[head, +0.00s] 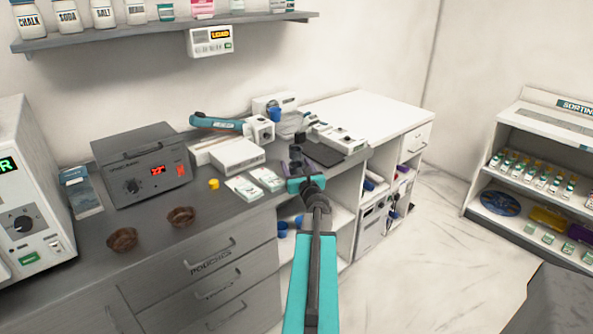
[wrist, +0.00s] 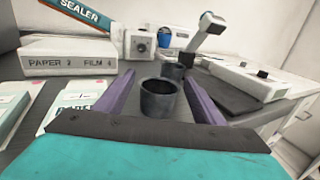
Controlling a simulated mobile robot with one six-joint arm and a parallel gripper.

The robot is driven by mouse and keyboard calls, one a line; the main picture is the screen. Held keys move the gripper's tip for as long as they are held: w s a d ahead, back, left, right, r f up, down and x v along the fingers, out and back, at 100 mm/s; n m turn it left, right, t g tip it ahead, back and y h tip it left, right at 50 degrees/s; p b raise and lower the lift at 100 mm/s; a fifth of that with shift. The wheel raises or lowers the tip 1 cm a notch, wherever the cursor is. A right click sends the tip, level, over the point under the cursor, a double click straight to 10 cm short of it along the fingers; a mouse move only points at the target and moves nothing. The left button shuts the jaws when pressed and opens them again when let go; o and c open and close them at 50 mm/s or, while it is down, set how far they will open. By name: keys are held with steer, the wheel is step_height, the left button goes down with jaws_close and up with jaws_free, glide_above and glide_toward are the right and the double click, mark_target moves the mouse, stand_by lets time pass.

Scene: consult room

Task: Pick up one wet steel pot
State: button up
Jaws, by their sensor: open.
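A small dark grey, open-topped steel pot (wrist: 159,100) stands upright on the counter in the wrist view. It appears between the two purple fingers of my gripper (wrist: 158,86), which are spread apart with visible space beside the pot. A second similar pot (wrist: 174,71) stands just behind it, farther from my gripper. In the head view my gripper (head: 297,168) is over the counter near its front edge, and the pots (head: 295,152) are small and dark just beyond it. I cannot tell whether the pots are wet.
A dark pad (head: 322,154) and white device (head: 340,138) are to the right. Two brown bowls (head: 181,216) sit farther left.

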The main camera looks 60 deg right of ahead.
stand_by(0.4)
steer(key=c, duration=1)
steer(key=shift+r, duration=0.1)
steer(key=shift+c, duration=0.2)
